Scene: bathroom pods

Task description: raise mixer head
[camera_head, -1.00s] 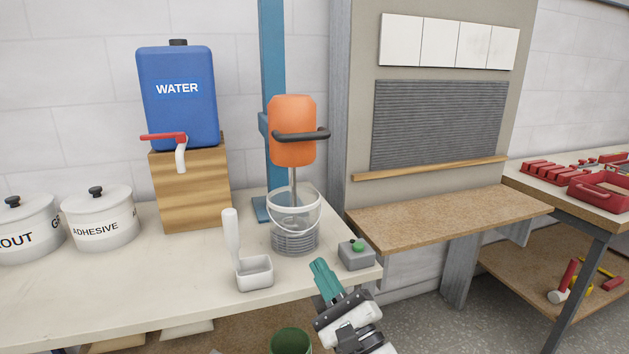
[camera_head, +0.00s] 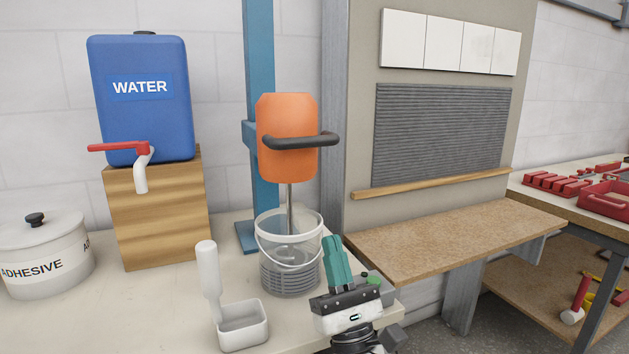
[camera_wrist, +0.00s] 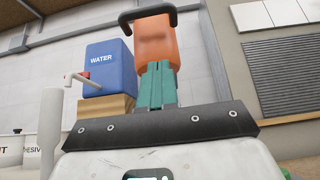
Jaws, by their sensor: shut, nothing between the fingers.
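The orange mixer head (camera_head: 287,125) with a dark grey handle (camera_head: 300,141) hangs on a blue upright post (camera_head: 259,80). Its grey shaft runs down into a clear bucket (camera_head: 290,270) on the worktop. My gripper (camera_head: 335,240) has teal fingers, shut together and empty. In the head view it stands upright in front of the bucket's right side, below the mixer head. In the wrist view the gripper (camera_wrist: 158,70) points up and its fingertips overlap the lower part of the orange mixer head (camera_wrist: 156,42). The handle (camera_wrist: 148,16) shows above it.
A green button box (camera_head: 374,283) is partly hidden behind my gripper. A white scoop tray (camera_head: 243,322) stands near the front edge. A blue water tank (camera_head: 140,95) sits on a wooden block (camera_head: 158,220), left, beside an adhesive pot (camera_head: 45,260). A brown ledge (camera_head: 455,240) lies to the right.

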